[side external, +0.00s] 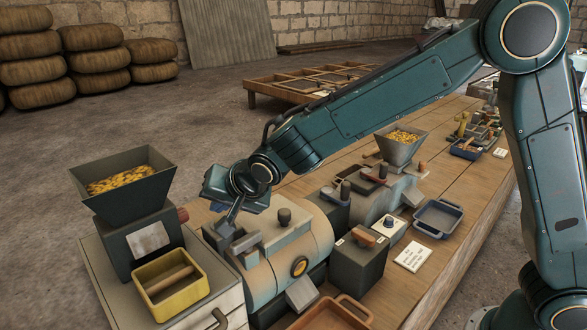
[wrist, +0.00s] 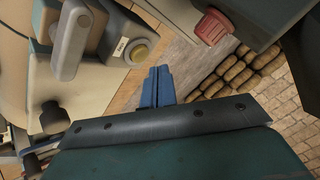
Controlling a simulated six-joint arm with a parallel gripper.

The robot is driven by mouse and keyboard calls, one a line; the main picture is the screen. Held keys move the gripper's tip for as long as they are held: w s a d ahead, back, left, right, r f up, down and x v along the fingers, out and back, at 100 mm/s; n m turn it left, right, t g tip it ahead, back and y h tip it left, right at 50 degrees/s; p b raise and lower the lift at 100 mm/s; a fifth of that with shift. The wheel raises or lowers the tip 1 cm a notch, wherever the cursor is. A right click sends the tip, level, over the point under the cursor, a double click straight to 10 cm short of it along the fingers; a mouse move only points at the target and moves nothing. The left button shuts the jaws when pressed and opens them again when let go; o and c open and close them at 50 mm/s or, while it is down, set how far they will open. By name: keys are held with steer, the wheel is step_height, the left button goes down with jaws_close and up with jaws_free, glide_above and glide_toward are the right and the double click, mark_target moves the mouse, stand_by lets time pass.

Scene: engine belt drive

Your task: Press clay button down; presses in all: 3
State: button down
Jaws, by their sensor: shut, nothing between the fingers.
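No button in view bears a readable name, so I cannot tell for certain which one is the clay button. A round tan button (wrist: 138,52) in a dark ring sits beside a small label on the cream machine in the wrist view. A reddish ribbed knob (wrist: 211,27) sticks out of a dark housing; it also shows in the side view (side external: 183,215). My gripper (side external: 234,213) is shut and empty, pointing down over the left end of the cream machine (side external: 318,235). In the wrist view its blue fingers (wrist: 158,86) are together, apart from both button and knob.
A dark hopper (side external: 125,185) stands left of my gripper, with a yellow tray (side external: 170,285) in front. An amber round part (side external: 299,266) is on the cream machine's front. A dark box with a wooden handle (side external: 358,258) and a blue tray (side external: 438,217) are to the right.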

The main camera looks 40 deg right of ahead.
steer(key=shift+r, duration=2.2)
steer(key=s+d+r+n+g, duration=0.1)
steer(key=s+d+r+n, duration=0.15)
steer(key=s+d, duration=0.45)
steer(key=s+d+r+n+g, duration=0.1)
steer(key=s+d+r, duration=0.3)
steer(key=s+d, duration=0.35)
steer(key=s+d+f+n, duration=0.1)
steer(key=s+d+n, duration=0.1)
steer(key=s, duration=0.7)
steer(key=s+d+f+n+g+h, duration=0.1)
steer(key=s+d, duration=0.4)
steer(key=s, duration=0.5)
steer(key=shift+s+f+n+g, duration=0.15)
steer(key=shift+f+n+g, duration=0.15)
steer(key=shift+n, duration=0.35)
